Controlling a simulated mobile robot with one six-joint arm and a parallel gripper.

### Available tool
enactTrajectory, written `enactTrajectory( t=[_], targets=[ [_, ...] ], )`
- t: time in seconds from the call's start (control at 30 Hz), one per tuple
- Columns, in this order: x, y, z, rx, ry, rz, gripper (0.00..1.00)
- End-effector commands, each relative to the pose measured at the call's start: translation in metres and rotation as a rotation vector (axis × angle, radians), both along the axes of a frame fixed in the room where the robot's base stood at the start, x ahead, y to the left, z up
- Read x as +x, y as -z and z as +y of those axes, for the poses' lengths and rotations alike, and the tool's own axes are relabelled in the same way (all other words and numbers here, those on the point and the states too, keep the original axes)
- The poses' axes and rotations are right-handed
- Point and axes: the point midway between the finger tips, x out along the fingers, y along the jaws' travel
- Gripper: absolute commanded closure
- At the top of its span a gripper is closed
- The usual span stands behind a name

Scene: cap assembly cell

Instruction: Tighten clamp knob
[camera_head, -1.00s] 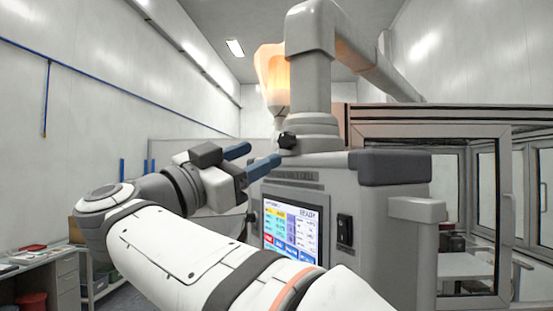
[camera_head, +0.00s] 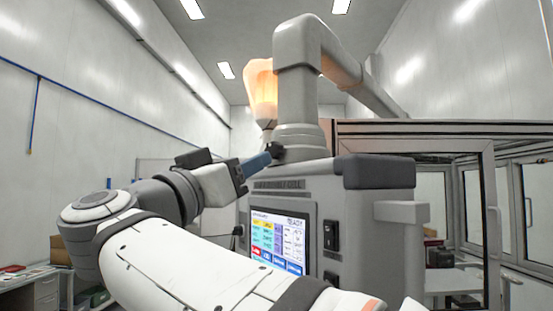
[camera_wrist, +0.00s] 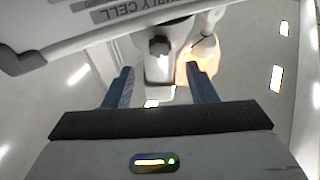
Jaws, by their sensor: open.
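The clamp knob (camera_head: 274,150) is a small dark lobed knob at the base of the grey column on top of the machine. In the wrist view the knob (camera_wrist: 158,46) shows ahead of the jaws, between the lines of the two fingers. My gripper (camera_head: 262,160) has blue fingers pointing at the knob from the left; in the head view the fingertips lie just by it, and contact cannot be told. In the wrist view my gripper (camera_wrist: 160,84) is open and empty, with a gap between its fingers and the knob.
The grey machine cabinet (camera_head: 350,215) carries a lit touchscreen (camera_head: 280,238). A glowing orange-white vessel (camera_head: 261,90) hangs beside the grey column (camera_head: 297,100), close above the knob. A framed glass enclosure (camera_head: 487,210) stands at right. A desk (camera_head: 35,285) is at lower left.

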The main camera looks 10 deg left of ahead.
Motion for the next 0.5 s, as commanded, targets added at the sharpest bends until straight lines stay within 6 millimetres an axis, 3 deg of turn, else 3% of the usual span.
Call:
enactTrajectory(
  t=[0.3,0.5],
  targets=[
    [0.04,-0.023,-0.024,0.003,0.005,-0.002,0.48],
    [0.055,-0.028,-0.031,0.004,0.002,-0.001,0.48]
  ],
)
